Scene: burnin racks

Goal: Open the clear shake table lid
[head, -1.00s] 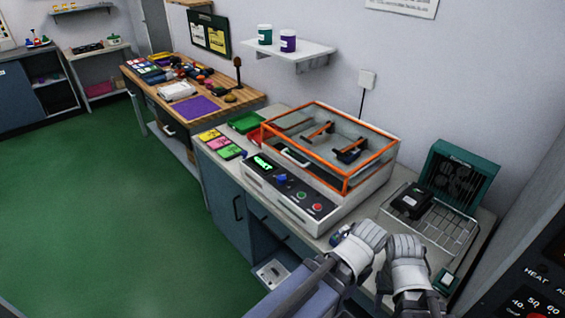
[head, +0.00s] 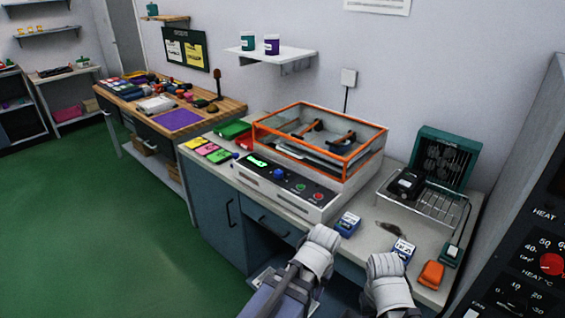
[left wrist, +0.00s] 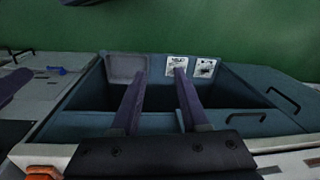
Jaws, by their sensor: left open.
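The clear lid (head: 372,153) with its orange frame lies down flat over the white shake table (head: 340,206) on the bench. Dark clamps show through the clear top. The front panel (head: 285,180) has a green display, a blue knob and small buttons. My left gripper (left wrist: 160,75) is open and empty in the left wrist view, its two dark fingers apart over a blue-grey cabinet opening. In the head view the left arm's wrist is below and in front of the shake table, apart from the lid. My right gripper (head: 388,280) is at the bottom, right of the left one; its fingers are hidden.
A blue-and-white box (head: 347,223), another box (head: 403,249) and an orange item (head: 431,274) lie on the bench at right. A wire rack (head: 440,203) with a teal fan unit (head: 445,157) stands behind them. A shelf (head: 290,55) hangs above the lid.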

